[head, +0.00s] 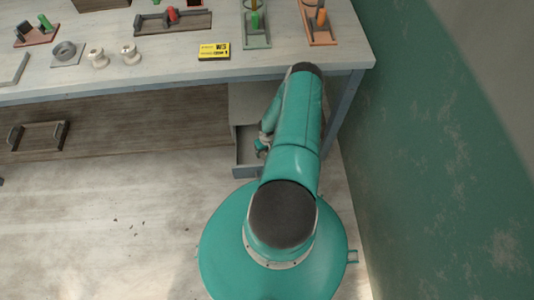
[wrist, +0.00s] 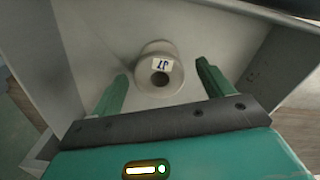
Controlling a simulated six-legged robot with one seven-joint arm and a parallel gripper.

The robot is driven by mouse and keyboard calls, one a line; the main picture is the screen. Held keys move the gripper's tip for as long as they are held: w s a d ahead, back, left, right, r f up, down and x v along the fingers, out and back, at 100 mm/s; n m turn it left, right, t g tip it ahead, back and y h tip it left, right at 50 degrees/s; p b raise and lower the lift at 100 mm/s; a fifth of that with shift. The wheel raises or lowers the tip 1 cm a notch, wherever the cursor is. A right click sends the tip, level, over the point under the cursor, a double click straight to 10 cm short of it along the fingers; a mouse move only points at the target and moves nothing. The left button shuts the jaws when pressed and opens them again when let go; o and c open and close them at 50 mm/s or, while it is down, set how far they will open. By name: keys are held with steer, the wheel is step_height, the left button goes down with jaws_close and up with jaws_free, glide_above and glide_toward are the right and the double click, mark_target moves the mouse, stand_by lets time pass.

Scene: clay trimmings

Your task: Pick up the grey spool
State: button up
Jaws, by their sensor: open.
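A pale grey spool (wrist: 160,72) with a dark centre hole and a small white label with blue marks sits inside an open drawer (wrist: 220,30), seen in the wrist view. My gripper (wrist: 163,72) is open, with one green finger on each side of the spool's near part. The spool lies between and a little beyond the fingertips; I cannot tell whether they touch it. In the head view the open drawer (head: 246,163) is under the table, and my arm hides most of my gripper; the spool is not visible there.
The drawer's walls stand close around my gripper. The table (head: 180,72) above holds two cream spools (head: 97,58) (head: 131,54), a grey ring (head: 65,49) on a plate, a yellow label block (head: 214,51) and several trays. A green wall (head: 430,150) is at the right.

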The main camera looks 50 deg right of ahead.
steer(key=shift+f, duration=1.75)
steer(key=shift+c, duration=0.2)
steer(key=shift+d, duration=0.1)
steer(key=c, duration=1.2)
steer(key=shift+w+r, duration=0.1)
steer(key=shift+r, duration=4.9)
